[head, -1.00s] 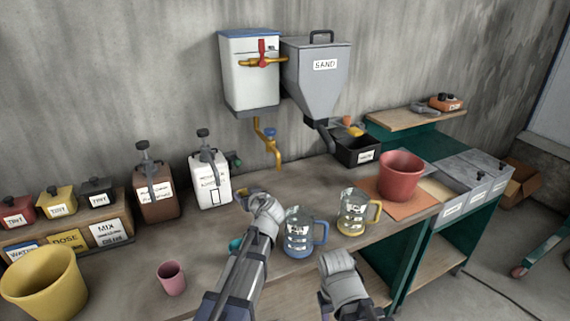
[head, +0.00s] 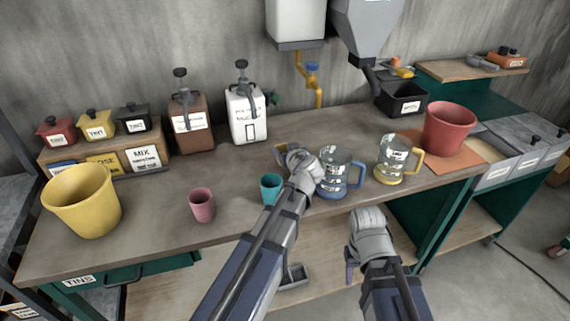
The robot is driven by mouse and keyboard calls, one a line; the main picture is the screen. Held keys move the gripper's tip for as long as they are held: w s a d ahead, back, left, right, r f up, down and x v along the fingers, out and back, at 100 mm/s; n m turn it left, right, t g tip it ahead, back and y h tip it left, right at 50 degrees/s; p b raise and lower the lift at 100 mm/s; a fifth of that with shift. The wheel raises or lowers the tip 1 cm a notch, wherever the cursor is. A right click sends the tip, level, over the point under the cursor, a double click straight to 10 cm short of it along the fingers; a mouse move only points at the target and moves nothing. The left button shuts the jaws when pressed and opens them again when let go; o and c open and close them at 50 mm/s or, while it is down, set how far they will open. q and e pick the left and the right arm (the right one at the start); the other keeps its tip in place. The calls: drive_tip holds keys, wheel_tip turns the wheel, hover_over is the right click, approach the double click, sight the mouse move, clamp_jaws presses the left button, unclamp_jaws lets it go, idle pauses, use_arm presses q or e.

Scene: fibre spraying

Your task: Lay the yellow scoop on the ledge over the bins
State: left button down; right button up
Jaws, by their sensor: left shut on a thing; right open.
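A small yellow piece (head: 403,72), perhaps the yellow scoop, shows at the top of the black box (head: 402,103) under the sand hopper. The wooden ledge (head: 450,71) is at the back right, above the grey-lidded bins (head: 497,172). My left gripper (head: 288,152) is low over the table, left of the blue-handled jug (head: 337,172). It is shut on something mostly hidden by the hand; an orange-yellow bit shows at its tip. My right gripper (head: 352,262) is open, in front of the table edge, away from the scoop.
A grey scoop (head: 482,62) and an orange container (head: 508,59) occupy the ledge's right part; its left part is clear. A yellow-handled jug (head: 396,160) and red bucket (head: 449,128) stand at right. A teal cup (head: 270,187) is beside my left arm; a pink cup (head: 202,205) is further left.

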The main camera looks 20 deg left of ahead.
use_arm(q)
drive_tip(key=shift+f+b, duration=1.75)
drive_tip(key=shift+b, duration=0.1)
drive_tip(key=shift+f, duration=0.25)
drive_tip(key=shift+c, duration=1.6)
unclamp_jaws()
drive_tip(key=shift+r, duration=0.1)
drive_tip(key=shift+r, duration=0.1)
drive_tip(key=shift+s+d+r, duration=0.1)
drive_tip(key=shift+s+r, duration=0.1)
drive_tip(key=p+v, duration=0.4)
drive_tip(key=v, duration=0.6)
drive_tip(key=shift+s+d, duration=0.15)
drive_tip(key=shift+s+d+r+p, duration=0.2)
drive_tip(key=shift+s+d+p, duration=0.15)
drive_tip(key=shift+s, duration=0.1)
drive_tip(key=shift+c, duration=0.3)
